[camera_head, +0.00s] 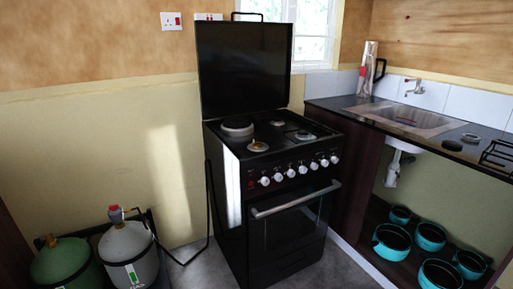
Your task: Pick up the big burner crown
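A black stove (270,190) stands in the middle of the view with its lid upright. On its hob, a wide, thick, light-grey round burner (238,129) sits at the back left; it looks the largest, and I cannot tell whether its crown is a separate piece. A smaller burner (257,146) at the front left shows a brass-coloured middle. Two more burners sit at the back right and front right. Two small dark round pieces, one (472,138) and another (452,145), lie on the counter at the right; I cannot tell what they are. My gripper is not in view.
The counter (350,103) with a metal sink (400,115) adjoins the stove at right. A black rack (497,155) stands at its right edge. Several teal pots (431,236) sit below. A grey gas cylinder (128,255) and a green one (62,262) stand at lower left.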

